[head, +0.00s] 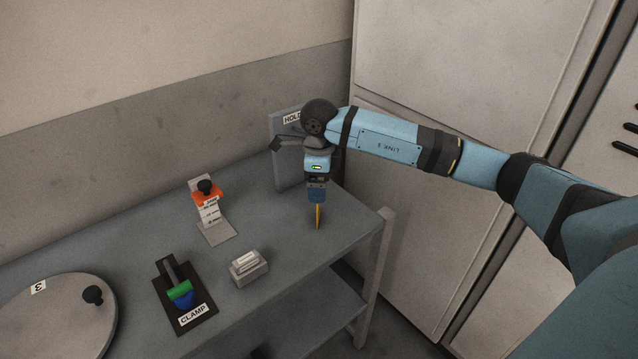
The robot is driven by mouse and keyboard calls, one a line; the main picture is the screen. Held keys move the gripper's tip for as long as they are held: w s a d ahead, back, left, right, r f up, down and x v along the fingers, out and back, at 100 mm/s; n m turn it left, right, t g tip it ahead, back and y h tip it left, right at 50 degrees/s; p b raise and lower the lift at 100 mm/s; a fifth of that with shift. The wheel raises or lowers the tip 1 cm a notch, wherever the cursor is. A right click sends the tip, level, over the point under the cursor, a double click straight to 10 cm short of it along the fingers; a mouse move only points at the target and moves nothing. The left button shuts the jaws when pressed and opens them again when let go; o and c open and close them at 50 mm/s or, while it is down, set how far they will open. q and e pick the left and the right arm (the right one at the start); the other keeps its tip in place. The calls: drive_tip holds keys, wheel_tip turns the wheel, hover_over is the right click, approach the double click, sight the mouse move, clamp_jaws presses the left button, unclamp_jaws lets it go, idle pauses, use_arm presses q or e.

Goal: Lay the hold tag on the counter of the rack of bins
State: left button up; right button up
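A grey upright board (283,170) with a label reading HOLD stands at the back right of the grey table, partly hidden by my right arm. A dark hook-like part sticks out in front of it. My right gripper (317,214) points down in front of this board, over the table's right end. A narrow yellow piece shows at its tip, seen nearly edge-on. I cannot tell whether it is the fingers or a held hold tag, or whether it touches the table. My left gripper is not in view. No rack of bins or its counter can be made out.
On the table (262,212) are an orange and white stand (208,208) with a black knob, a black CLAMP tray (172,270) with a green and blue tool, a small grey block (248,268) and a round plate (50,325) marked 3. Pale cabinets (440,70) stand right.

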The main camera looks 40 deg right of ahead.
wheel_tip(320, 180, up, 11)
drive_tip(key=shift+r, duration=0.15)
idle(0.6)
